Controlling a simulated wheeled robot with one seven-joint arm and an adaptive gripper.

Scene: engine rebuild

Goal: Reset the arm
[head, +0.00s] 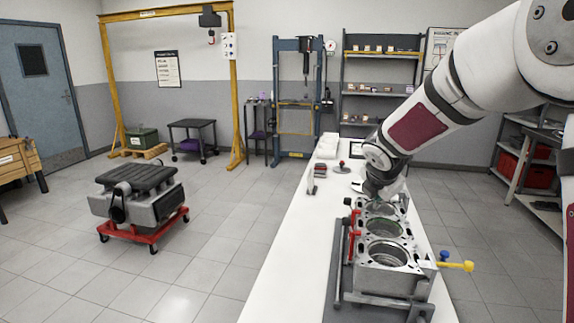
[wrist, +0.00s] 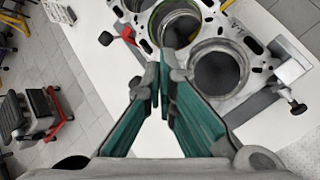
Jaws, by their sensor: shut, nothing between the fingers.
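My arm reaches from the right in the head view, over the white workbench (head: 285,255). My gripper (wrist: 160,75) is shut and empty in the wrist view, its green-padded fingers meeting at the tips. In the head view the gripper (head: 380,190) is above the far end of the engine block (head: 405,255), and the arm partly hides it. In the wrist view the block (wrist: 245,40) lies beyond the fingertips, with open round bores. I cannot tell whether the fingertips touch the block.
Red-handled clamps (head: 352,240) and a yellow-tipped rod (head: 455,265) stick out beside the block. Small items (head: 318,172) lie farther back on the bench. A second engine on a red dolly (head: 145,228) stands on the floor at left. The floor between is clear.

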